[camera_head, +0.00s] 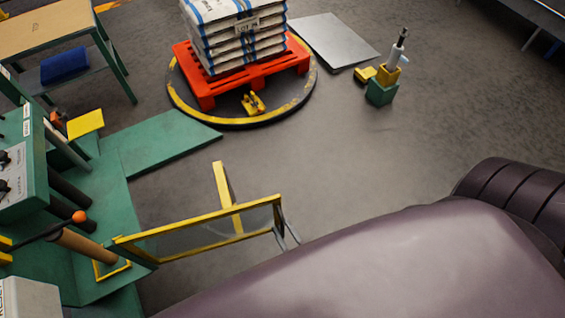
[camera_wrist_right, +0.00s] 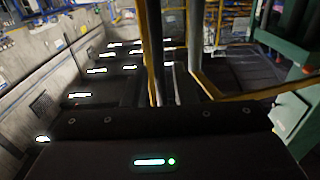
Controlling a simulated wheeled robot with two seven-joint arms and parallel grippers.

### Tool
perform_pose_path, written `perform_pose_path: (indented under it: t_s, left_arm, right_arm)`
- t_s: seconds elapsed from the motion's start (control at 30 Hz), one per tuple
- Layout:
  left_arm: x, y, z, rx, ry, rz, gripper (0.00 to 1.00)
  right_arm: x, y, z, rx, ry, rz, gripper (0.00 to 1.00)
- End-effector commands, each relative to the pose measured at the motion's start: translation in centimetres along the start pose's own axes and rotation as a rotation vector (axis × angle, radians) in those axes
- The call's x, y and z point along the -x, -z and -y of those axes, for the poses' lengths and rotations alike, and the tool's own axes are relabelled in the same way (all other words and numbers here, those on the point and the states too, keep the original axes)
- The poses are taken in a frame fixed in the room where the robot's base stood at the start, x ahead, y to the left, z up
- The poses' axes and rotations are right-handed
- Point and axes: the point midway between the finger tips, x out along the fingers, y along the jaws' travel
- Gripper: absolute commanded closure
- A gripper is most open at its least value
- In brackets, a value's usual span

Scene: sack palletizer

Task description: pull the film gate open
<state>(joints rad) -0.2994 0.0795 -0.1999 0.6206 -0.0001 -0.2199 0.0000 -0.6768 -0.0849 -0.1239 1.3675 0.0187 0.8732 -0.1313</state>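The film gate (camera_head: 200,230) is a yellow-framed panel with see-through mesh, at the lower left of the head view. Its left end meets the green machine (camera_head: 120,180). A grey handle loop (camera_head: 284,236) is at its right end, close to the edge of my purple-grey right arm. In the right wrist view, yellow frame bars (camera_wrist_right: 150,45) and grey tubes (camera_wrist_right: 168,75) rise just beyond my right gripper (camera_wrist_right: 165,98). The dark gripper body fills the bottom of that view. Its fingers are not clear, and I cannot tell if they touch the handle. My left gripper is out of view.
A red pallet (camera_head: 285,65) with stacked sacks stands on a round yellow-edged turntable (camera_head: 180,98). A green post base (camera_head: 381,93) stands at the upper right. A wooden-topped table (camera_head: 45,30) is at the upper left. The floor (camera_head: 330,150) between gate and turntable is mostly clear.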

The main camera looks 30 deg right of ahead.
Motion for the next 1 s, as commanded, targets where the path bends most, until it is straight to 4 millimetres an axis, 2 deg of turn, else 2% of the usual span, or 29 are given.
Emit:
perform_pose_path:
  t_s: [0.2,0.4,1.0]
  left_arm:
    - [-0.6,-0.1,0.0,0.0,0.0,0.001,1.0]
    - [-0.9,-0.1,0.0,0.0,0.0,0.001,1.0]
    - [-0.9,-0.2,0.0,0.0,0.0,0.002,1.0]
  right_arm:
    - [4.0,-0.2,0.0,0.0,0.0,0.003,0.75]
    - [6.3,-0.1,0.0,0.0,0.001,0.001,0.75]
    - [6.7,0.0,0.0,0.001,0.0,0.0,0.75]
